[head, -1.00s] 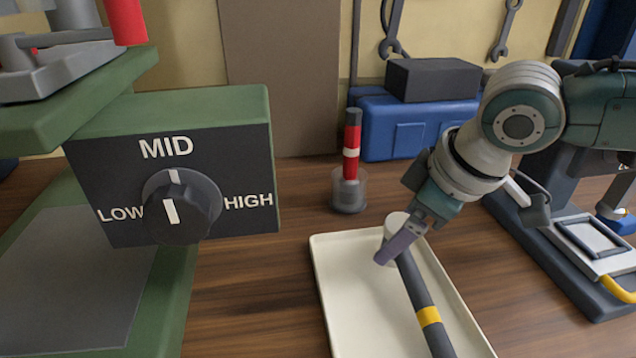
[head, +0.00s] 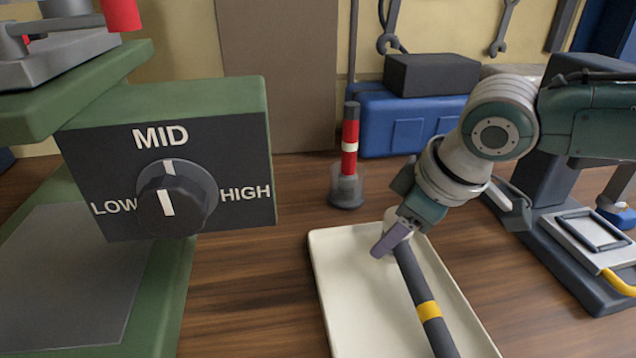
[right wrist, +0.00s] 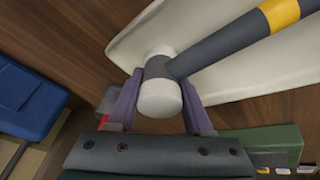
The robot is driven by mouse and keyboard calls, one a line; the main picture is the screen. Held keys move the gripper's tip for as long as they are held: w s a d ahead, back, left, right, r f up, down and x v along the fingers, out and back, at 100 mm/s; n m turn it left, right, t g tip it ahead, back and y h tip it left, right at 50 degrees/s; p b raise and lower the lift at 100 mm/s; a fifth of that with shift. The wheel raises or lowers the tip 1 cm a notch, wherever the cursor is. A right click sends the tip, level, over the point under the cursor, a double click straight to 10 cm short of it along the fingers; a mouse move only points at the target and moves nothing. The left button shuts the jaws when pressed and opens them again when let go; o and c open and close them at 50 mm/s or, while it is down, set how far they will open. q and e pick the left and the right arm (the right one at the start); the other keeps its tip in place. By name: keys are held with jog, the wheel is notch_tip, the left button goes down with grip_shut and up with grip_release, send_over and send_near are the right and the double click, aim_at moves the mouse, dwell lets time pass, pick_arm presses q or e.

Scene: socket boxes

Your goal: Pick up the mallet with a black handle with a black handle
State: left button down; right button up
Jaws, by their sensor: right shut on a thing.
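The mallet has a white head (right wrist: 160,99) and a black handle (head: 413,280) with a yellow band. It lies along the cream tray (head: 345,290), with its head toward the back and its handle running to the front right. My right gripper (head: 389,242) reaches down from the right and is shut on the mallet's head. In the right wrist view my two purple fingers (right wrist: 160,86) flank the head, one on each side. I cannot tell whether the mallet is clear of the tray. My left gripper is not in view.
A green box with a dial (head: 170,200) stands at the left. A red tool in a clear cup (head: 347,188) stands behind the tray. A blue case (head: 405,128) with a dark block on it is at the back. A grey machine (head: 585,240) is at the right.

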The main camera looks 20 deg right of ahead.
grip_shut()
jog(key=shift+r, duration=0.1)
dwell(0.3)
